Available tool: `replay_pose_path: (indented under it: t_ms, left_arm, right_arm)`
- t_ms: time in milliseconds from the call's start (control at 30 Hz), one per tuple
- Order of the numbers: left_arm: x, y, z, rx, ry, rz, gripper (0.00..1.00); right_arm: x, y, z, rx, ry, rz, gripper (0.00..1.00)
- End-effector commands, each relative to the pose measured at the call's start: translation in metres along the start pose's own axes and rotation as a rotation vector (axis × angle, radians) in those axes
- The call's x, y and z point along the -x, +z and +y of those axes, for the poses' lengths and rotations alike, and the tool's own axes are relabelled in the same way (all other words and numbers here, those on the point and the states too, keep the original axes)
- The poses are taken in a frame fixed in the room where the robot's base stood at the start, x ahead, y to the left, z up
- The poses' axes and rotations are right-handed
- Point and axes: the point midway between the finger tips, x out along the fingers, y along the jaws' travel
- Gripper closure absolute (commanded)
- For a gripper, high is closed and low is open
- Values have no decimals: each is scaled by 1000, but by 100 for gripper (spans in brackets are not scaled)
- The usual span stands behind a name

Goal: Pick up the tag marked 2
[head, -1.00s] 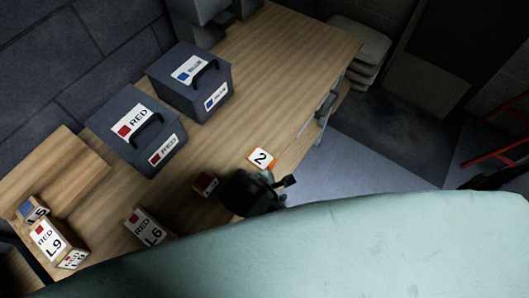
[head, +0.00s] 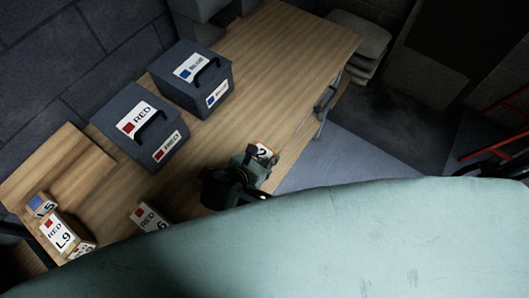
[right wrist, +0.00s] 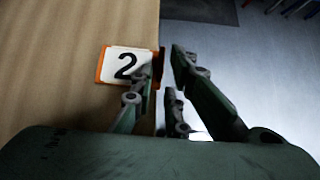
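The tag marked 2 (right wrist: 118,64) is a white card with an orange edge. It lies flat on the wooden table at the table's edge. It also shows in the head view (head: 264,150), partly covered by my right gripper (head: 255,160). In the right wrist view my right gripper (right wrist: 163,62) is open. One finger is over the right part of the tag and the other is out past the table edge, with a gap between them. I cannot tell whether a finger touches the tag. My left gripper is not in view.
The wooden table (head: 285,55) holds a dark RED box (head: 135,105) and a dark BLUE box (head: 180,55) with handles. Labelled blocks L9 (head: 62,238), L5 (head: 40,206) and one ending in 6 (head: 148,216) stand at the left. The table's far part is clear.

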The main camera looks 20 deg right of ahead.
Motion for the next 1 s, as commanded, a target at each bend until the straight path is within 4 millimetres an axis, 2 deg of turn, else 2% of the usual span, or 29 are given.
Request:
replay_pose_path:
  t_ms: [100, 300, 467, 1000]
  left_arm:
    - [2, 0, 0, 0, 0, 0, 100]
    - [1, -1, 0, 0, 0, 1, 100]
    - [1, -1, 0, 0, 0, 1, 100]
    - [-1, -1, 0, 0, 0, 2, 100]
  right_arm:
    - [-7, 0, 0, -2, -1, 1, 86]
    - [-7, -1, 0, -2, 0, 2, 86]
    - [-7, -1, 0, -2, 0, 2, 100]
    - [-2, 4, 0, -3, 1, 1, 100]
